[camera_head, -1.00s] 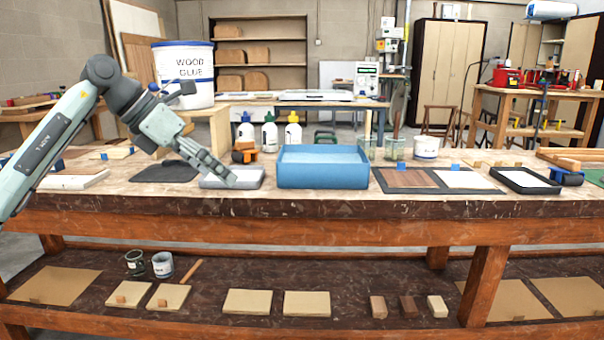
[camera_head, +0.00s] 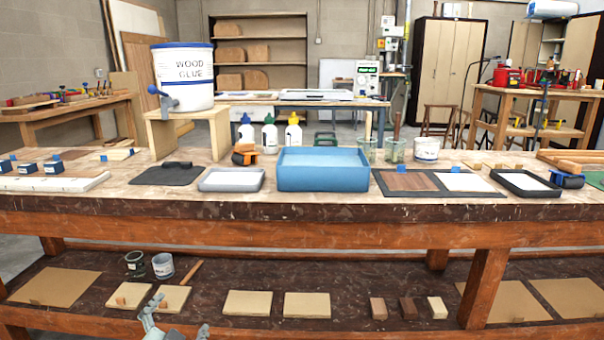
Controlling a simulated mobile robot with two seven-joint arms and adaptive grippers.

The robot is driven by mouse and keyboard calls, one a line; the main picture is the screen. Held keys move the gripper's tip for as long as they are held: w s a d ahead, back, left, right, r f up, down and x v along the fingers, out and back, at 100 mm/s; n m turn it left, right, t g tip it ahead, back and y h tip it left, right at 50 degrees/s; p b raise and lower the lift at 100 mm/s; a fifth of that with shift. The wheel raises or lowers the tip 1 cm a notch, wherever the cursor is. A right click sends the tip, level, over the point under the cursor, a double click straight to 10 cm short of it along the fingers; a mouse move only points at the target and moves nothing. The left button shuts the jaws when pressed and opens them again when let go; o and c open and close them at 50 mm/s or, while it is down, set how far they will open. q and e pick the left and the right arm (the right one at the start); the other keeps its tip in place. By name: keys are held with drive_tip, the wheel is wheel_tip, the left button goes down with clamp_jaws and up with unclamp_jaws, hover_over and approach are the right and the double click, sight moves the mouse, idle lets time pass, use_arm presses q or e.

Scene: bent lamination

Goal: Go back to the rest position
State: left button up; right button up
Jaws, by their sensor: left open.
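My left gripper (camera_head: 178,316) shows only in part at the bottom edge of the head view, left of centre. Its pale grey-green fingers are apart, with nothing seen between them. It appears in front of the lower shelf, overlapping a light board there, and is well below the tabletop. The rest of my left arm is out of the picture. My right gripper is not in view. The grey tray (camera_head: 231,180) stands on the workbench (camera_head: 330,207), clear of any gripper.
A blue bin (camera_head: 323,170) stands mid-bench, with a black mat (camera_head: 168,174) to the left. A wood glue bucket (camera_head: 184,80) stands on a wooden stand (camera_head: 189,133). Boards, small blocks and two cups fill the lower shelf (camera_head: 222,272). The space above the bench is clear of my arms.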

use_arm(q)
drive_tip(key=s+f+n+g, duration=0.2)
drive_tip(key=s+f+g, duration=0.3)
drive_tip(key=s+f, duration=0.5)
drive_tip(key=s+a+f+n+g, duration=0.1)
drive_tip(key=s+f+n+g, duration=0.2)
drive_tip(key=s+f+g, duration=0.3)
drive_tip(key=s+f, duration=0.5)
drive_tip(key=s, duration=0.6)
drive_tip(key=shift+s+a+n, duration=0.15)
drive_tip(key=shift+s+n, duration=0.15)
drive_tip(key=shift+s, duration=0.05)
